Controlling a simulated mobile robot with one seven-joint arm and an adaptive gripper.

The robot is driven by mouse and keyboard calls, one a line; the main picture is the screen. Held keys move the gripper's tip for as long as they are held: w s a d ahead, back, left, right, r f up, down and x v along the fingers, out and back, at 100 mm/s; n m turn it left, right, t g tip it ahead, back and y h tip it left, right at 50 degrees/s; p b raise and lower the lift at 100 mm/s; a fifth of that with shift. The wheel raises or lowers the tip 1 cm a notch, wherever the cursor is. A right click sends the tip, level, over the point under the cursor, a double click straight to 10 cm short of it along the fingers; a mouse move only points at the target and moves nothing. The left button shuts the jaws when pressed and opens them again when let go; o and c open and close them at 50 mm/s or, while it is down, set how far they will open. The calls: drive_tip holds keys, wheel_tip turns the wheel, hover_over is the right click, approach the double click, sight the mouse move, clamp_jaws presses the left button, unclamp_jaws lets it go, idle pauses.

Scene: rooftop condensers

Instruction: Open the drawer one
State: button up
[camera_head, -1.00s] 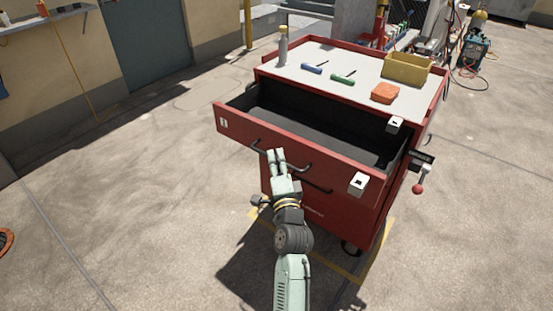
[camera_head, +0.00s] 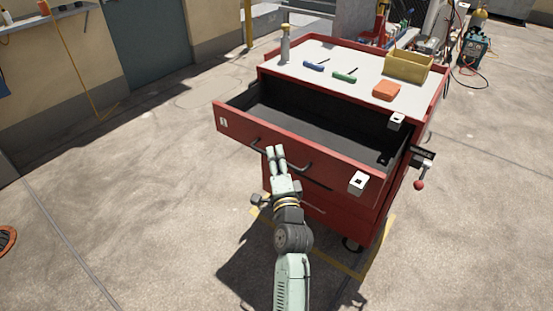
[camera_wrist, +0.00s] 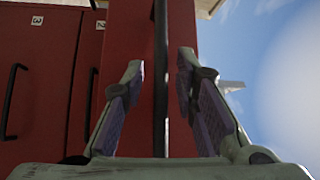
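The top drawer (camera_head: 230,130) of the red tool cart, marked 1 at its left end, is pulled well out, and its dark, empty-looking inside shows. My gripper (camera_head: 275,150) is at the drawer's black handle (camera_head: 304,168). In the wrist view, the two fingers of my gripper (camera_wrist: 160,90) stand apart, one on each side of the handle bar (camera_wrist: 161,60), with visible gaps. The drawer's red front (camera_wrist: 148,125) is behind the bar. Drawers marked 2 (camera_wrist: 88,50) and 3 (camera_wrist: 40,60) show at the left and look shut.
The cart's top (camera_head: 345,62) carries a grey bottle (camera_head: 284,45), blue and green tools, an orange block (camera_head: 386,90) and a yellow bin (camera_head: 408,66). A red-knobbed lever (camera_head: 420,180) sticks out at the cart's right side.

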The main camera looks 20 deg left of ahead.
drive_tip(key=v, duration=0.7)
drive_tip(key=shift+s, duration=0.25)
drive_tip(key=shift+d, duration=0.1)
idle(0.4)
